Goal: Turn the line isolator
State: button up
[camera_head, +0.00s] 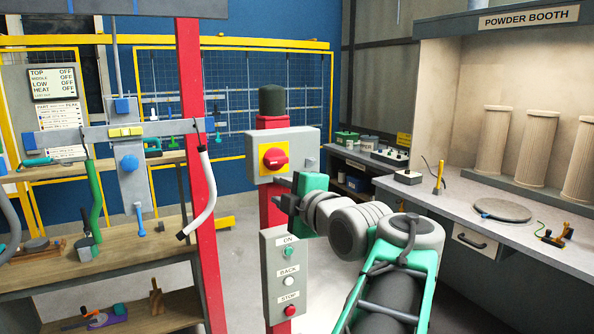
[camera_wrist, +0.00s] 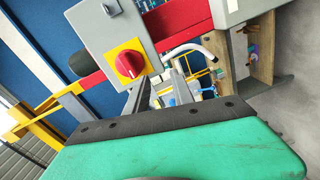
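The line isolator is a red rotary knob (camera_head: 275,158) on a yellow square plate, set on the front of a grey box (camera_head: 308,147) on a red post. In the wrist view the red knob (camera_wrist: 130,64) sits on its yellow plate, its grip bar slanted in that rotated picture. My gripper (camera_head: 287,193) is below and slightly right of the knob in the head view, apart from it. In the wrist view my gripper's dark fingers (camera_wrist: 163,85) stand apart with nothing between them, beside the box's lower edge. The knob is not hidden.
A grey button panel (camera_head: 286,278) with ON, BACK and STOP stands under my gripper. A red upright (camera_head: 193,100) with a hanging white tube (camera_head: 199,197) is to the left. A powder booth bench (camera_head: 480,229) is at the right. Floor shows between the posts.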

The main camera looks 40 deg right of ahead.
aim_at(279, 163)
notch_tip(279, 163, up, 4)
jog(key=s+d+n+t, duration=0.1)
jog(key=s+d+n, duration=0.1)
jog(key=s, duration=0.1)
jog(key=shift+h, duration=0.3)
jog(key=p+x, duration=0.2)
jog(key=r+p+x, duration=0.1)
jog(key=p+x, duration=0.2)
jog(key=shift+w, duration=0.2)
jog(key=w+b, duration=0.1)
jog(key=w+f+b, duration=0.1)
jog(key=shift+d+f+b, duration=0.1)
jog(key=shift+d+b, duration=0.15)
jog(key=shift+b, duration=0.15)
jog(key=shift+w+d, duration=0.15)
jog(key=shift+w, duration=0.25)
jog(key=shift+r, duration=0.25)
grip_shut()
